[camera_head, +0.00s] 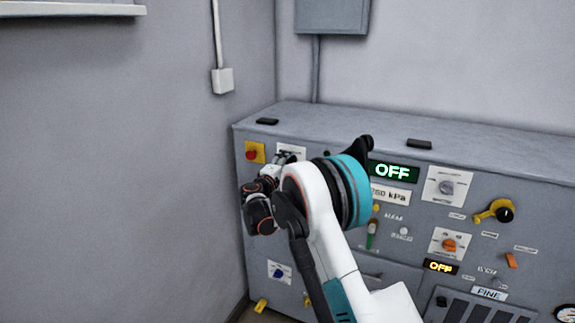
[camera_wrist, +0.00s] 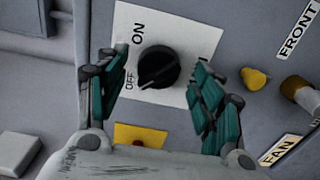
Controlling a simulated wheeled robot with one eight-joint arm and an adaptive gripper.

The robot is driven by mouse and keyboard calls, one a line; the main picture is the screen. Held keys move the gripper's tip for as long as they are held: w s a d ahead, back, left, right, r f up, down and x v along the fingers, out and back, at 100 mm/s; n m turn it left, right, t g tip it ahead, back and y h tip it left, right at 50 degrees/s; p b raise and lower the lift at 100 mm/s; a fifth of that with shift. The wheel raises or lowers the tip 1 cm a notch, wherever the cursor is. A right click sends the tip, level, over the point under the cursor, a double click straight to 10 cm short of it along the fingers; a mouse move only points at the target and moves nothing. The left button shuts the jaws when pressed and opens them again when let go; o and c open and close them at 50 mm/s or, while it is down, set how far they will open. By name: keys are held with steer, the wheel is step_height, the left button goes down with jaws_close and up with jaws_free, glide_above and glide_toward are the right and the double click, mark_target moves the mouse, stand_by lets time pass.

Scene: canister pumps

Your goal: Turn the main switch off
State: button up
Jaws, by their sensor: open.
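A black rotary knob (camera_wrist: 158,67) sits on a white plate (camera_wrist: 180,30) marked ON and OFF in the wrist view; I take it as the main switch. Its ridge slants, with the lower-left end near the OFF mark. My gripper (camera_wrist: 161,70) is open, one teal-padded finger on each side of the knob, with gaps showing between pads and knob. I cannot tell how deep the fingertips reach. In the head view, the switch's white plate (camera_head: 291,150) shows at the panel's upper left. My gripper (camera_head: 282,160) is in front of it and hides the knob.
A red button on a yellow plate (camera_head: 255,152) sits just left of the switch; it also shows in the wrist view (camera_wrist: 140,134). A yellow knob (camera_wrist: 254,79) is nearby. Green OFF display (camera_head: 392,171), yellow crank (camera_head: 493,211) and orange knob (camera_head: 449,245) lie right. A wall stands left.

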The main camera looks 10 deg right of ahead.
steer(key=v, duration=1.1)
steer(key=shift+w, duration=0.1)
steer(key=s+d+r+m+g+y, duration=0.1)
steer(key=s+d+r+m+g, duration=0.2)
steer(key=s, duration=0.4)
steer(key=s+d+r+m+g+y, duration=0.1)
steer(key=s+d+r+y, duration=0.15)
steer(key=s+d, duration=0.4)
steer(key=s+d+r+m+g+y, duration=0.15)
steer(key=s+r, duration=0.25)
steer(key=s, duration=0.5)
steer(key=s+a+f+m+y, duration=0.1)
steer(key=s+f+y, duration=0.1)
steer(key=s, duration=0.7)
steer(key=s+a+f+m+g+y, duration=0.1)
steer(key=s+f+m, duration=0.1)
steer(key=s, duration=0.7)
steer(key=s+a+f+m+g+y, duration=0.1)
steer(key=s+a+f+m+y, duration=0.1)
steer(key=s, duration=0.8)
steer(key=shift+f+y, duration=0.3)
steer(key=shift+f, duration=0.1)
steer(key=shift+m, duration=0.25)
